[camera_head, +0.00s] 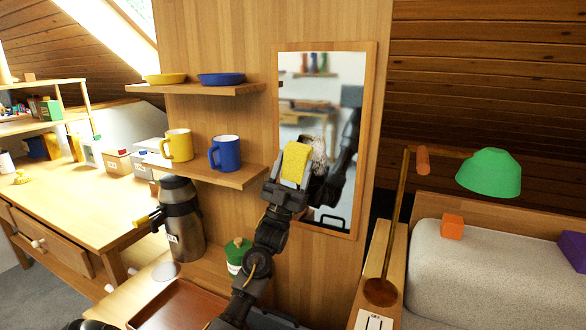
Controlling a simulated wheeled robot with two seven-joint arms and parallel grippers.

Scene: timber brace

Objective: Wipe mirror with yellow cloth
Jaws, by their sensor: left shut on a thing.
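The mirror (297,90) hangs in a thin wooden frame on the wooden panel, right of the shelves. My left gripper (290,178) is raised in front of the mirror's lower left part, shut on the yellow cloth (296,162). The cloth faces my camera and covers part of the glass; I cannot tell whether it touches the mirror. A dark reflection of my arm and a whitish patch show in the glass right of the cloth. My right gripper is not clearly seen.
Left of the mirror, a shelf holds a yellow mug (178,146) and a blue mug (225,153). A steel flask (181,220), a green-lidded jar (238,255) and a brown tray (180,306) stand below. A green lamp (489,172) is at right.

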